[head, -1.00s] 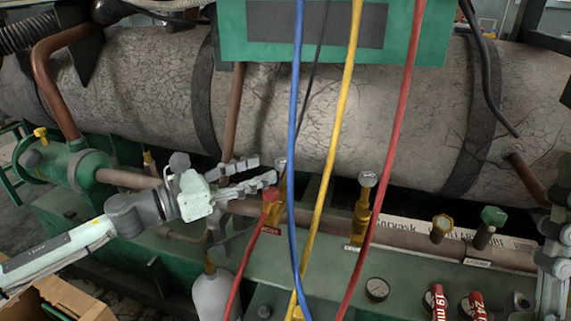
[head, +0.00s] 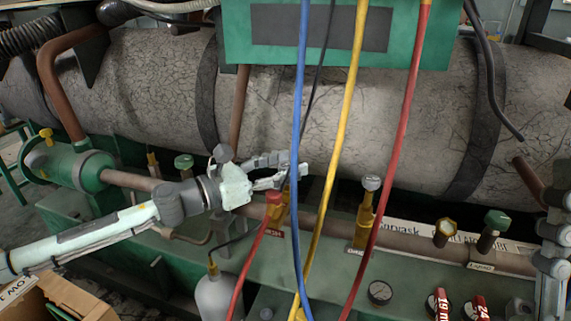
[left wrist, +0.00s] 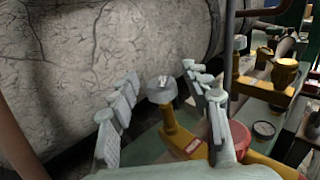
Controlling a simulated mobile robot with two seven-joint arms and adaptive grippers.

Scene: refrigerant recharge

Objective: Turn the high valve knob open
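The high valve is taken to be the yellow valve (head: 277,212) with the red cap and red hose. Its round grey knob (left wrist: 161,89) stands upright in the left wrist view, between the two fingers and nearer the camera than the far pipes. My left gripper (head: 285,172) is open around that knob, with the fingers spread and gaps showing on both sides; it also shows in the left wrist view (left wrist: 165,105). Contact is not visible. In the head view the fingers and the blue hose hide most of the knob. Grey jointed parts of my right side (head: 553,235) show at the right edge.
Blue (head: 299,120), yellow (head: 345,120) and red (head: 404,120) hoses hang in front of the pipework. A second yellow valve with a grey knob (head: 371,184) stands to the right. The cracked grey tank (head: 420,110) is close behind the gripper.

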